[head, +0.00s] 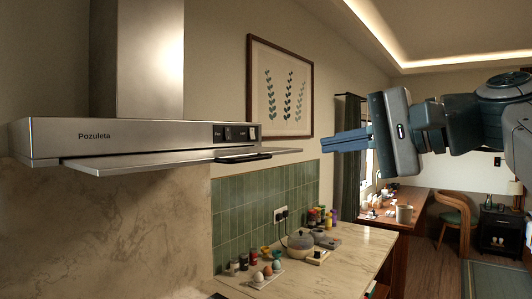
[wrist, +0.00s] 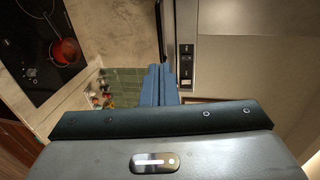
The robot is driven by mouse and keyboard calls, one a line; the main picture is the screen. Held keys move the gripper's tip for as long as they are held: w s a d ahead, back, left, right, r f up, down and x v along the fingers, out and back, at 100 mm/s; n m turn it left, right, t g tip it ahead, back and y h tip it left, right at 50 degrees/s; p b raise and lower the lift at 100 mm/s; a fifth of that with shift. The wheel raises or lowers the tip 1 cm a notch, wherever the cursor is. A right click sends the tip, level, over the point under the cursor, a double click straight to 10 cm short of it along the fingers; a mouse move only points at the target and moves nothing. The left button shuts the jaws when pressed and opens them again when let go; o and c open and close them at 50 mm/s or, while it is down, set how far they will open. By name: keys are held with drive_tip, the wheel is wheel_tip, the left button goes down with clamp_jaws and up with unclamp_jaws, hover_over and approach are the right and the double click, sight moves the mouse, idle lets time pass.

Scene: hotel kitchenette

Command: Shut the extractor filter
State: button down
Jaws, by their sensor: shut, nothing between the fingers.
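The steel extractor hood (head: 140,137), marked Pozuleta, is on the wall at the left of the head view. Its flat filter panel (head: 150,164) stands out from under the hood's front, with a black handle (head: 243,158) at its front edge. My gripper (head: 324,143) is shut and empty, just right of the panel's right tip in the picture. A small gap shows between them there; the true distance is hard to tell. In the wrist view the shut fingers (wrist: 160,70) point towards the hood's underside edge, beside the hood's control buttons (wrist: 186,66).
The marble counter (head: 345,258) holds a pot (head: 300,243), jars and egg cups. A framed picture (head: 281,88) hangs behind. Open air surrounds my gripper.

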sight(254, 159)
drive_tip(key=p+x, duration=0.3)
drive_tip(key=x, duration=1)
drive_tip(key=shift+w+a+f, duration=0.1)
drive_tip(key=shift+w+a, duration=0.1)
drive_tip(key=shift+a, duration=0.1)
